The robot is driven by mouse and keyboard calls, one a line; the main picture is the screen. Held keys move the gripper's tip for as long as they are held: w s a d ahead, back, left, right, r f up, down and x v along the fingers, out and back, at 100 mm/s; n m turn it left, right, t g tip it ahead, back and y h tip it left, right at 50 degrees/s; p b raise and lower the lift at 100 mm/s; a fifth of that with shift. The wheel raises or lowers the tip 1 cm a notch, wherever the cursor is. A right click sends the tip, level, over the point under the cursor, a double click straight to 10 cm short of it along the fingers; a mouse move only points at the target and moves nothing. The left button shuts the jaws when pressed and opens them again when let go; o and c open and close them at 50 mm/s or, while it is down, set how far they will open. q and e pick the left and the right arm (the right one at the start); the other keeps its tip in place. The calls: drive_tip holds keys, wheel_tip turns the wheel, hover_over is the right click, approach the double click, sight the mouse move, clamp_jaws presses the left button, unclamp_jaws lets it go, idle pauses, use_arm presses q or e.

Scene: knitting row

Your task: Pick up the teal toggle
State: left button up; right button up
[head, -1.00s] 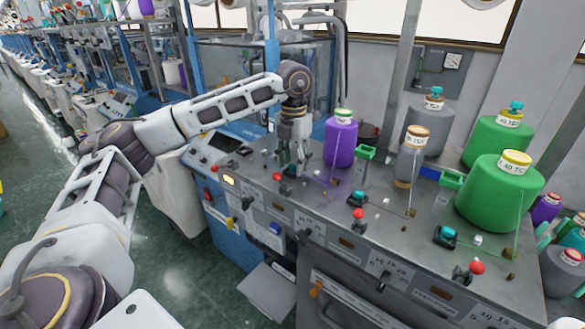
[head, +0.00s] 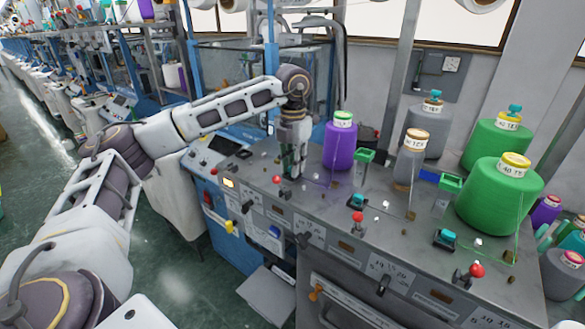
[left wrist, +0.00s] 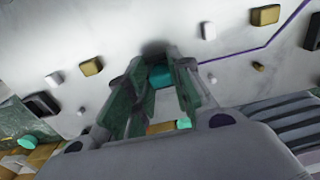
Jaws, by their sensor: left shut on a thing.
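My left gripper (head: 291,172) points down at the metal machine top, left of the purple cone, with its fingers close together. In the left wrist view the teal toggle (left wrist: 160,76) sits between the fingertips of this gripper (left wrist: 158,84), which is shut on it. The toggle is at or very near the grey surface; I cannot tell whether it is clear of it. The fingers hide it in the head view. Two other teal toggles in dark housings stand farther right, one in the middle (head: 358,201) and one nearer the front (head: 445,237). My right gripper is not in view.
A purple yarn cone (head: 339,147) stands just right of the gripper. Red-knobbed levers (head: 277,181) line the front edge. A grey cone (head: 410,160) and large green cones (head: 492,195) stand farther right. A purple yarn (left wrist: 245,52) crosses the surface near the fingers.

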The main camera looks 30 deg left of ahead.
use_arm(q)
drive_tip(key=shift+r, duration=0.1)
wheel_tip(320, 180, up, 8)
drive_tip(key=shift+f+b, duration=0.15)
drive_tip(key=shift+b, duration=0.4)
drive_tip(key=shift+r+p, duration=0.3)
drive_tip(key=shift+r, duration=0.75)
